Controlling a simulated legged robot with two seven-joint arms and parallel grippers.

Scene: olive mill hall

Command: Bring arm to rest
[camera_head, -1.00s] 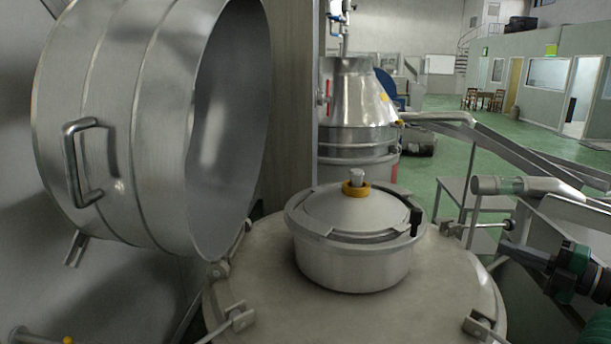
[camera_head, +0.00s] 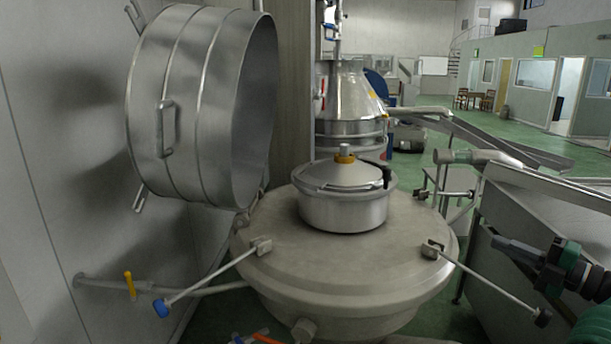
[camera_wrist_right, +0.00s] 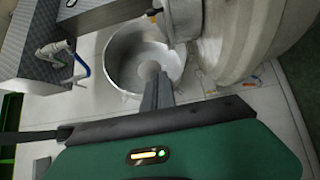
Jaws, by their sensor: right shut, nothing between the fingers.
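My right gripper (camera_head: 503,243) reaches in from the right edge of the head view, with dark fingers and a green and black wrist. In the right wrist view its grey fingers (camera_wrist_right: 157,92) are together with nothing between them. There they overlap the near rim of an open steel pot (camera_wrist_right: 121,62) in the picture; I cannot tell how far apart they are. In the head view the gripper is in free air to the right of the lidded steel vessel (camera_head: 340,285). My left gripper is in neither view.
A large open steel drum cover (camera_head: 180,95) stands at upper left. A small lidded pot (camera_head: 343,212) sits on the vessel's top. Clamp rods (camera_head: 490,282) stick out from the vessel near my right gripper. A metal chute (camera_head: 500,140) lies behind, and green floor is open beyond.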

